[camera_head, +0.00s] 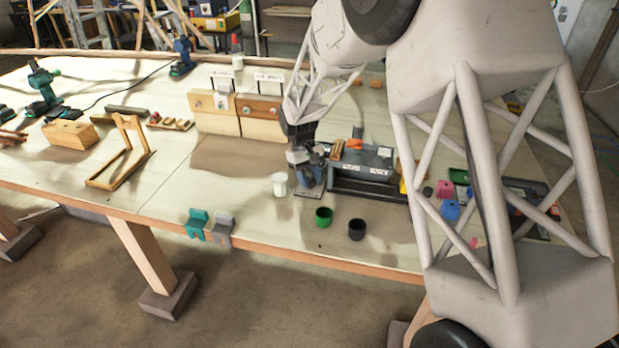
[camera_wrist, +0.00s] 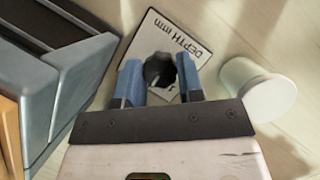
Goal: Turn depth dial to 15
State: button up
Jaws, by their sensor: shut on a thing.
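The depth dial is a dark round knob (camera_wrist: 159,70) on a flat pale plate (camera_wrist: 197,48) printed "DEPTH mm", seen in the wrist view. My gripper (camera_wrist: 157,78) points down with one blue finger on each side of the knob and is shut on it. The fingers and palm hide part of the plate, so the dial's scale and setting cannot be read. In the head view my gripper (camera_head: 309,176) is low over the plate (camera_head: 306,194) on the bench, and hides the knob.
A white cup (camera_head: 280,185) stands close to the left of my gripper. A dark grey box (camera_head: 372,186) with labels stands close to the right. A green cup (camera_head: 323,217) and a black cup (camera_head: 356,230) stand nearer the bench's front edge.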

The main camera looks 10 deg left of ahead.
jog(key=shift+m, duration=0.3)
jog(key=o, duration=0.9)
jog(key=shift+w+r, duration=0.1)
jog(key=shift+r, duration=0.05)
jog(key=v, duration=0.7)
jog(key=shift+r, duration=0.3)
jog(key=shift+r, duration=0.1)
